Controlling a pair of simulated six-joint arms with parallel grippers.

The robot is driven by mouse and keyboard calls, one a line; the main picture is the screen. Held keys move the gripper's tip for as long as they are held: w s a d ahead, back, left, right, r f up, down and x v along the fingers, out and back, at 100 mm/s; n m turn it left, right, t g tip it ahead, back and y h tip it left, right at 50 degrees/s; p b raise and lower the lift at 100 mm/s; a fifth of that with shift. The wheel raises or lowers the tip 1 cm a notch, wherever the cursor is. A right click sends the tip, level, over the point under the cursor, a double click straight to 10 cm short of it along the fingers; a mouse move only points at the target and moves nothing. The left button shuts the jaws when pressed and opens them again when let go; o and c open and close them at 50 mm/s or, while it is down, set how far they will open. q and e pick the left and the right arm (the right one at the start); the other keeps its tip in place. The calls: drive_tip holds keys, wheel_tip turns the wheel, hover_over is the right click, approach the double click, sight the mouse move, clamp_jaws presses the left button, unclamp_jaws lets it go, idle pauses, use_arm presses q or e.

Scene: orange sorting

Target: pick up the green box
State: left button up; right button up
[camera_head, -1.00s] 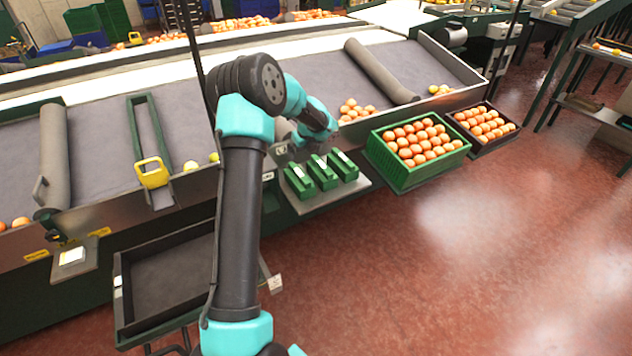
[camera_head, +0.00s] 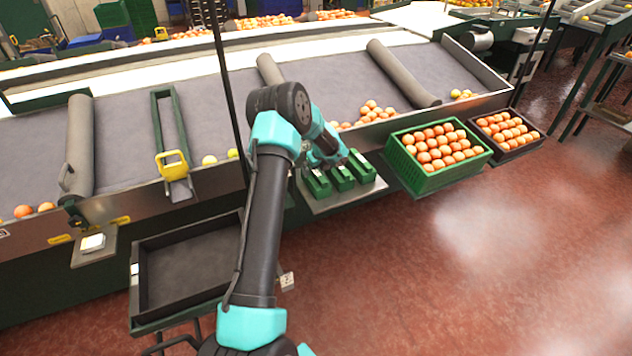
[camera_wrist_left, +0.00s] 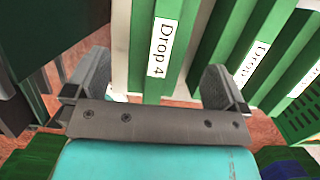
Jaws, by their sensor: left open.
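Three small green boxes with white labels stand in a row on a grey shelf (camera_head: 348,196) at the conveyor's front edge. They are the left green box (camera_head: 317,185), the middle green box (camera_head: 341,179) and the right green box (camera_head: 363,168). My left gripper (camera_head: 322,160) is over the left end of the row and partly hides it. In the left wrist view my left gripper (camera_wrist_left: 155,78) is open, its fingers on either side of a green box labelled "Drop 4" (camera_wrist_left: 155,50). I cannot tell whether they touch it. My right gripper is not in view.
A green crate (camera_head: 432,183) full of oranges stands right of the shelf, with a dark crate (camera_head: 515,153) of oranges beyond it. An empty black tray (camera_head: 190,275) is at lower left. Loose oranges (camera_head: 372,110) lie on the sloping conveyor. The red floor at right is clear.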

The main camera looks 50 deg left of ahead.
sight(316, 172)
use_arm(q)
drive_tip(key=shift+a+f, duration=0.1)
drive_tip(key=shift+f, duration=0.35)
drive_tip(key=shift+x, duration=2.6)
drive_tip(key=shift+w+a+r, duration=0.1)
drive_tip(key=shift+a, duration=0.1)
drive_tip(key=c, duration=1.1)
drive_tip(key=shift+r, duration=0.1)
